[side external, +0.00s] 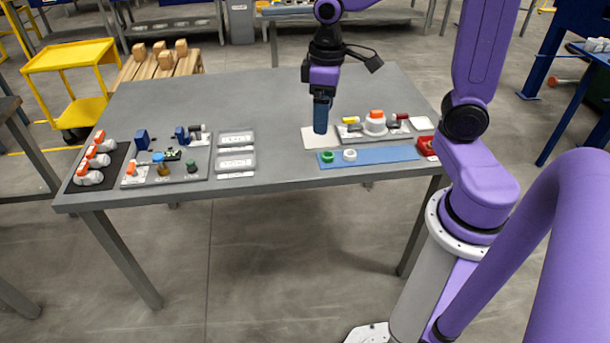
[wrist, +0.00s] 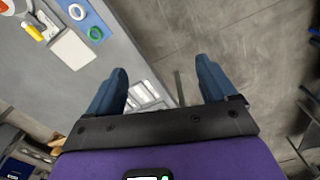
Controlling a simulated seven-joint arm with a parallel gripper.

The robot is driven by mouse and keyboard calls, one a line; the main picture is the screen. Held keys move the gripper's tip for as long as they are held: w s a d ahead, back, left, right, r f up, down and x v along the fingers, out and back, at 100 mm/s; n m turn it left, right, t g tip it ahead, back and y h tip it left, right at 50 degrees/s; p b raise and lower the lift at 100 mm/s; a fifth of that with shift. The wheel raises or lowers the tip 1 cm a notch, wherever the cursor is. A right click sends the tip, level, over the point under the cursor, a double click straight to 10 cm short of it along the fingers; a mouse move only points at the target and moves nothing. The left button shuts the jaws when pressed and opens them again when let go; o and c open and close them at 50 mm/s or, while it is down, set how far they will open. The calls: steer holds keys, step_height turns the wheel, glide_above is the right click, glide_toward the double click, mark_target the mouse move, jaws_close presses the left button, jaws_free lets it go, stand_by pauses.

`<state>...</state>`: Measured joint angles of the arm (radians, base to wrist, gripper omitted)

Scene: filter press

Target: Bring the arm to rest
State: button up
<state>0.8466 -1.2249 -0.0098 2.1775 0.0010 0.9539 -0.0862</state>
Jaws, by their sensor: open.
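My gripper (side external: 321,118) hangs from my purple arm, pointing down above the right part of the grey table (side external: 235,105). In the side external view its blue fingers overlap the white sheet (side external: 312,141), and that view does not show how high they are. In the wrist view my gripper (wrist: 160,90) has its two fingers wide apart with nothing between them. The table edge and the floor show beyond the fingers there.
A blue mat (side external: 385,157) holds a green ring (side external: 327,156) and a white ring (side external: 350,155). Behind it a grey tray (side external: 350,136) carries several parts. Trays with fittings (side external: 165,165) stand at the left. The table's middle back is clear.

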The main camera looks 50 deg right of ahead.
steer(key=s+a+n, duration=0.2)
steer(key=s+n, duration=0.1)
steer(key=s, duration=0.5)
steer(key=s+a+f+n, duration=0.1)
steer(key=s+a+n, duration=0.2)
steer(key=s, duration=0.6)
steer(key=shift+a+n, duration=0.25)
steer(key=shift+n, duration=0.35)
steer(key=shift+f, duration=0.1)
